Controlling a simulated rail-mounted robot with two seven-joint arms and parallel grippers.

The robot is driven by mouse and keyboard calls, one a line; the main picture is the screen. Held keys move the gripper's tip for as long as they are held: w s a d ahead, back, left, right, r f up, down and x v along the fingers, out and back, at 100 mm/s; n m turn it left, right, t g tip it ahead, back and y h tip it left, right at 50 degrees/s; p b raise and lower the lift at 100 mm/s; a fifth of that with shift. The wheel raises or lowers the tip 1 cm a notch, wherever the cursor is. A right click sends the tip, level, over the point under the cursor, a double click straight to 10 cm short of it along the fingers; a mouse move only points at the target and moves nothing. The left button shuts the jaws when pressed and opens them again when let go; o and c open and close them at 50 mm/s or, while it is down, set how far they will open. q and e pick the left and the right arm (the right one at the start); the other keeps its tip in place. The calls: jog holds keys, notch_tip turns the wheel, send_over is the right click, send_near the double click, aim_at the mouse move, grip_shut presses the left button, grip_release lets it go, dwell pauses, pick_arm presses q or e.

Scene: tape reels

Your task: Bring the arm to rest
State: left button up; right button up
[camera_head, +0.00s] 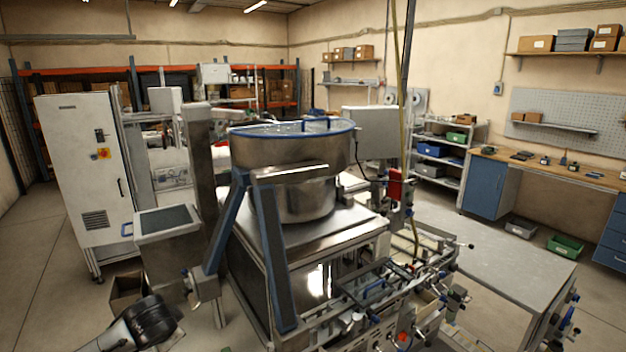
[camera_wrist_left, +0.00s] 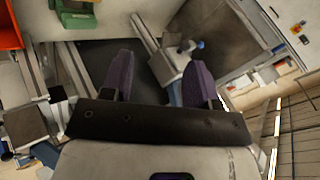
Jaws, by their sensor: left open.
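My left arm (camera_head: 145,322) comes in at the bottom left of the head view, beside the machine; its black and white link shows, but I cannot make out the fingers there. In the left wrist view my left gripper (camera_wrist_left: 160,68) shows two dark purple finger pads spread well apart. Nothing is between the fingers; a dark surface and grey machine parts lie beyond them. My right arm and gripper are not in view.
A steel bowl feeder (camera_head: 290,150) on a metal machine frame fills the middle. A white cabinet (camera_head: 85,170) stands at the left, a workbench (camera_head: 560,175) at the right. Bare floor (camera_head: 40,270) lies at the left. An orange bin (camera_wrist_left: 10,28) shows in the wrist view.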

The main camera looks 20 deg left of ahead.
pick_arm(q)
jog(key=s+d+m+t+h, duration=0.1)
jog(key=s+d+m+t, duration=0.15)
jog(key=d, duration=0.75)
jog(key=s+d+m+t+h, duration=0.1)
jog(key=s+d+t+h, duration=0.15)
jog(key=d, duration=0.65)
jog(key=s+d+f+n+g+h, duration=0.15)
jog(key=s+d+f+g, duration=0.3)
jog(key=s+f, duration=0.75)
jog(key=s+d+f+n+g+h, duration=0.1)
jog(key=s+d+f+n+g, duration=0.3)
jog(key=s+f, duration=0.85)
jog(key=s+r+t+p, duration=0.1)
jog(key=s+r+p, duration=0.2)
jog(key=r+p, duration=1.7)
notch_tip(320, 180, up, 4)
jog(key=shift+d+m, duration=0.25)
jog(key=shift+m, duration=0.05)
jog(key=shift+o, duration=0.4)
jog(key=shift+s+r+t+p, duration=0.1)
jog(key=shift+r+t+p, duration=0.15)
jog(key=shift+r+p, duration=0.25)
jog(key=shift+f, duration=0.15)
